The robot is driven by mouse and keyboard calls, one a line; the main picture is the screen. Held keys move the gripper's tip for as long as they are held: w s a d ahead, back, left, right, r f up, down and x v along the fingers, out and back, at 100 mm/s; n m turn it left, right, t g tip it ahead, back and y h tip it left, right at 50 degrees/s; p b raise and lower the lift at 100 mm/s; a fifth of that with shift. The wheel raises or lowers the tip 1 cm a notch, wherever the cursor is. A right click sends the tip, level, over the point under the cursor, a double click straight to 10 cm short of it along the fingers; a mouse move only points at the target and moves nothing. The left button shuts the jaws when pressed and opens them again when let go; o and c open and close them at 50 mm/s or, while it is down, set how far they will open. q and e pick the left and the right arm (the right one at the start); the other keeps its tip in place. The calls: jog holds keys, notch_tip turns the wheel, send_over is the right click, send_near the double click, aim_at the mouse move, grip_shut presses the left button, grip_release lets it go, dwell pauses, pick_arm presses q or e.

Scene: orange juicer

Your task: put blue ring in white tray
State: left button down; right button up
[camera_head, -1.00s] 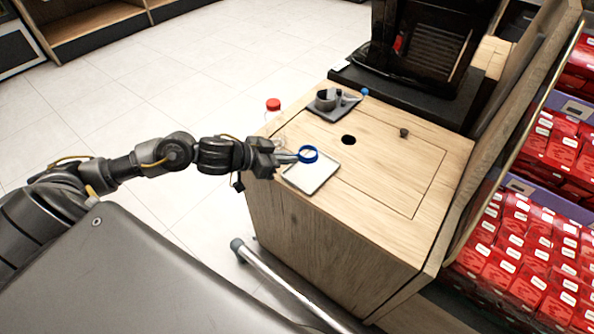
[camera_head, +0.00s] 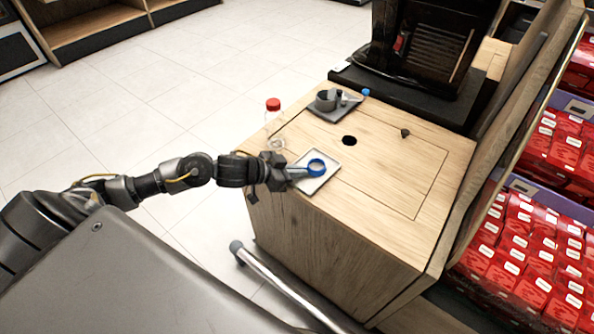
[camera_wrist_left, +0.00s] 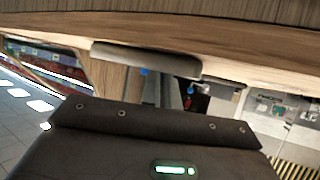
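The fingers are shut on the ring's near left side. The ring lies over the white tray (camera_head: 318,183), within its outline; I cannot tell whether it touches the tray floor. The tray sits on the wooden counter at its front left corner, partly hidden by the gripper. The left wrist view shows the counter edge and a dark body, but neither fingertips nor ring clearly. My right gripper is out of view.
A clear bottle with a red cap (camera_head: 273,105) stands at the counter's left edge. A grey tray with a cup (camera_head: 325,100) is behind. The counter (camera_head: 390,170) has a round hole (camera_head: 349,140) and a small dark knob (camera_head: 405,132). A black machine (camera_head: 430,45) stands at the back.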

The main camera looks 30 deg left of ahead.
pick_arm(q)
jog(key=shift+f, duration=0.1)
